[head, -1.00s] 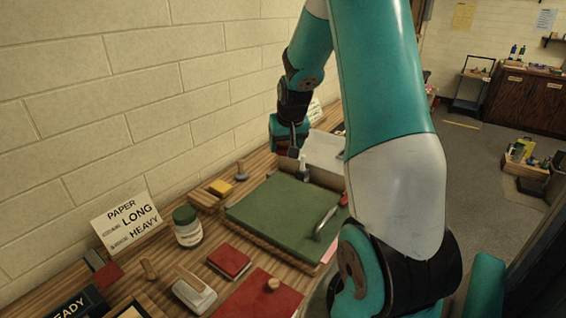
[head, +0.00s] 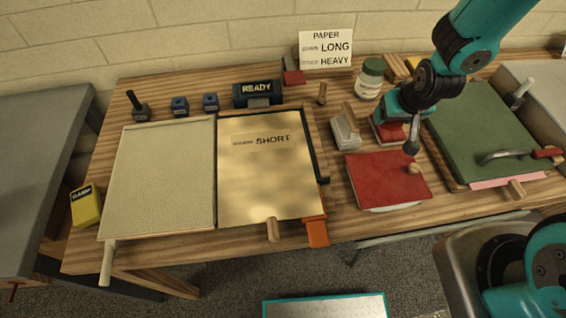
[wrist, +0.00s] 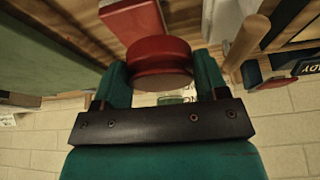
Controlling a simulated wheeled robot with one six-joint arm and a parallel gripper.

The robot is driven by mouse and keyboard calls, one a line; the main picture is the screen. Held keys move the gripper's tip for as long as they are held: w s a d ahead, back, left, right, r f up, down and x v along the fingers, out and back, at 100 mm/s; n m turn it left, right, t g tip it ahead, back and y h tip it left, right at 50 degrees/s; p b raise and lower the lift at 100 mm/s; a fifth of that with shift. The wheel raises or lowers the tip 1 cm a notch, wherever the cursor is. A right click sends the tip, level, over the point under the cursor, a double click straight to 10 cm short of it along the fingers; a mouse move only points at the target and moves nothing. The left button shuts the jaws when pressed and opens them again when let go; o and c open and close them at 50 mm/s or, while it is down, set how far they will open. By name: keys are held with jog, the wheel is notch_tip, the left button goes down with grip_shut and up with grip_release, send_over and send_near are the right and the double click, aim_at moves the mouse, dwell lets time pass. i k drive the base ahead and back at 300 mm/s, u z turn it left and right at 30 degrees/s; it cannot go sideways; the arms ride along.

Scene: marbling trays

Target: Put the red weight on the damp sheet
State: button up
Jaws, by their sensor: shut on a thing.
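The red weight (wrist: 160,60) is a round red cylinder with a broad rim, in the wrist view. My gripper (wrist: 162,78) is shut on it, one teal finger on each side. In the head view my gripper (head: 400,110) is over the right half of the bench, above the small red pad, between the white-grey block and the green mat. It mostly hides the weight there. A pale textured sheet (head: 160,178) lies at the left of the bench. A white sheet (head: 545,75) shows at the far right. I cannot tell which sheet is damp.
A tray of golden liquid (head: 268,185) has a SHORT label and a READY sign (head: 256,93) behind it. A red board (head: 380,182) with a wooden knob, a green mat (head: 475,125) and a white-grey block (head: 345,130) crowd the right. A jar (head: 369,80) stands near the wall.

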aim_at(266, 179)
jog(key=u, duration=0.05)
jog(key=k, duration=0.3)
jog(key=u, duration=2.05)
jog(key=k, duration=0.25)
jog(key=z, duration=0.25)
